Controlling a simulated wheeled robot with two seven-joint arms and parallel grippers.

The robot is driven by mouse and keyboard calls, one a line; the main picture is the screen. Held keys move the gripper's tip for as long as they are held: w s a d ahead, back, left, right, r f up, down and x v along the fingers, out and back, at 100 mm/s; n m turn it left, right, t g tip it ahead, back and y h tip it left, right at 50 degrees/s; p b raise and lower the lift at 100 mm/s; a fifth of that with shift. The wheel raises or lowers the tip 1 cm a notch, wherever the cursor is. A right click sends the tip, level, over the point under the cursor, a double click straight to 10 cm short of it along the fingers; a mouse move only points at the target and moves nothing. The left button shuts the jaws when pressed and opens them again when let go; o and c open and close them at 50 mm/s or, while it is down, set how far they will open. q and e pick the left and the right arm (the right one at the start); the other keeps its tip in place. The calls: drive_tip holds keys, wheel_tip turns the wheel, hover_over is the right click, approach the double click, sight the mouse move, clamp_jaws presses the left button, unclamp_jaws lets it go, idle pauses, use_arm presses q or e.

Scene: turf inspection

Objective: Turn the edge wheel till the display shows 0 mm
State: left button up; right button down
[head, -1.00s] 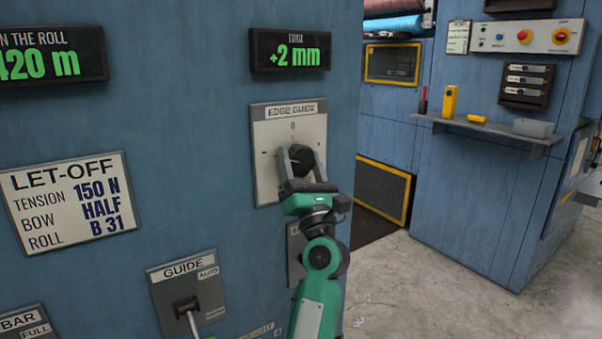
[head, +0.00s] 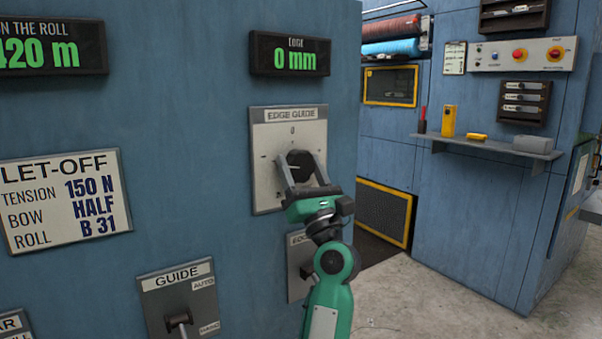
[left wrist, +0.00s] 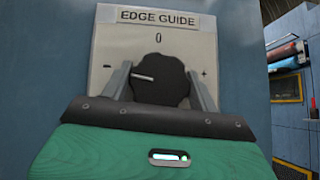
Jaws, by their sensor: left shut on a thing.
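The edge wheel is a black knob (head: 299,162) on the pale EDGE GUIDE plate (head: 264,190), with "0" printed above it. In the left wrist view the knob (left wrist: 165,85) shows a white pointer line at its left side, roughly level, between the "-" and "+" marks. The EDGE display (head: 290,54) above reads 0 mm in green. My left gripper (head: 302,168) is shut on the knob, one finger at each side; the fingers also show in the left wrist view (left wrist: 160,90). My right gripper is not in view.
A GUIDE lever panel (head: 181,285) is low on the same blue wall, with the LET-OFF sign (head: 64,202) left of it. Another panel (head: 299,240) is partly hidden behind my left arm. A shelf (head: 490,146) with small items is at the right, above open floor.

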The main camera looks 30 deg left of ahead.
sight(302, 173)
use_arm(q)
drive_tip(key=shift+f, duration=0.1)
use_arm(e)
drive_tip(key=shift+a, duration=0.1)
use_arm(q)
drive_tip(key=o, duration=1)
drive_tip(key=b+v, duration=0.1)
drive_tip(key=v, duration=0.5)
drive_tip(key=shift+f, duration=0.2)
drive_tip(key=v, duration=0.7)
drive_tip(key=shift+s+d+b, duration=0.2)
drive_tip(key=shift+d+b, duration=0.05)
drive_tip(key=shift+b, duration=0.15)
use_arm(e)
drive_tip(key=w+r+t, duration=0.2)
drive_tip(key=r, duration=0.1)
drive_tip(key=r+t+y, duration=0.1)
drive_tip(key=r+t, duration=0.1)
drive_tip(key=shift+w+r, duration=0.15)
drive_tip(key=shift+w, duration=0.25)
